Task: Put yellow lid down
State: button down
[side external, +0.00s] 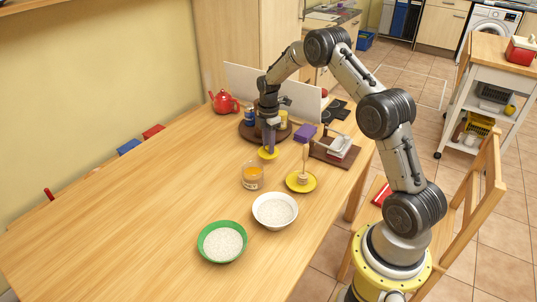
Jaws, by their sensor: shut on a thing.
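The yellow lid (268,154) is a small round disc near the table's middle, behind the glass jar. My gripper (269,148) points down over it and is shut on it. The fingertips hide part of the lid's top. I cannot tell whether the lid touches the table or is held just above it. The open glass jar (252,183), with something orange-yellow in it, stands in front and slightly left of the lid.
A yellow saucer (311,184) with a wooden dipper stands right of the jar. White (264,221) and green (209,255) bowls stand in front. A dark round tray (243,134), red teapot (223,103) and purple block (304,133) are behind.

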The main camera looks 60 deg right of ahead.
aim_at(268, 154)
jog(key=shift+f, duration=2)
jog(key=shift+f, duration=0.15)
jog(key=c, duration=0.7)
grip_release()
